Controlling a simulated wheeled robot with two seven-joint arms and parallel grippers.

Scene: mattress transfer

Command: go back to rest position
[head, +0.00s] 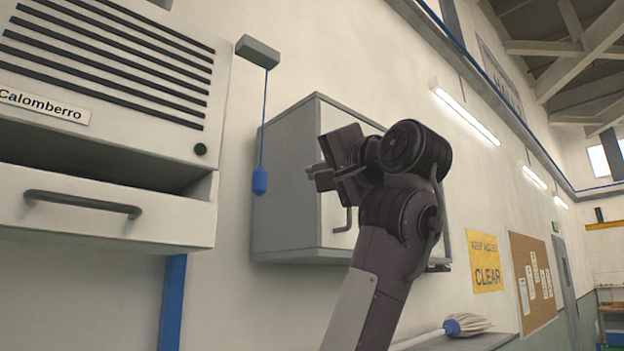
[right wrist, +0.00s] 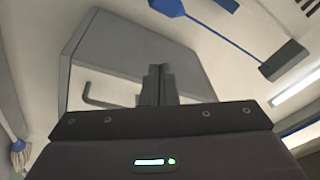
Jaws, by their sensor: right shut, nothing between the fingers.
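My right gripper (head: 318,174) is raised in the middle of the head view, in front of a grey wall cabinet (head: 285,190). Its fingers point left, towards the side of a blue pull handle (head: 259,181) on a cord, with a gap in the picture. In the right wrist view the two fingers (right wrist: 158,85) are together with nothing between them. The cabinet (right wrist: 140,45) and its bent handle (right wrist: 100,101) show behind them. My right arm hides part of the cabinet front. My left gripper is in neither view.
A white wall unit (head: 60,205) labelled Calomberro, with a handled front, is at the left. The cord hangs from a grey box (head: 257,51). A mop head (head: 467,325) lies on a ledge at lower right. A yellow sign (head: 484,261) and a pinboard (head: 535,280) are on the wall.

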